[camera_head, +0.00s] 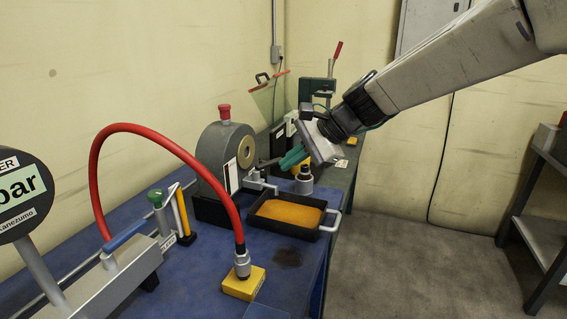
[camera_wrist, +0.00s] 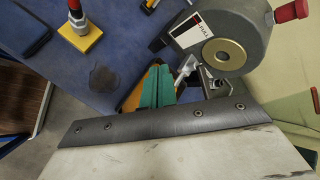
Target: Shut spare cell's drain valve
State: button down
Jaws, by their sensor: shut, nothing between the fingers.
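A grey rounded housing (camera_head: 224,150) with a brass ring, a red knob and a white label stands on the blue bench; it also shows in the wrist view (camera_wrist: 225,40). A small silver lever fitting (camera_head: 262,184) sticks out low at its front, beside a black tray (camera_head: 257,217) of orange liquid. I cannot tell for certain whether this fitting is the drain valve or how far it is turned. My gripper (camera_head: 286,164) is shut and empty, its green fingers above the tray's far side. In the wrist view, the fingers (camera_wrist: 157,70) are just left of the silver fitting (camera_wrist: 186,68) and partly hide the tray.
A small dark cylinder (camera_head: 304,182) stands behind the tray. A dark stain marks the bench in front. Open floor lies right.

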jog(key=w+d+t+h, duration=0.3)
jog(key=w+d+t, duration=0.2)
jog(key=w+r+x, duration=0.1)
jog(key=x, duration=1.2)
jog(key=shift+w+a, duration=0.3)
jog(key=shift+w, duration=0.15)
jog(key=shift+a, duration=0.1)
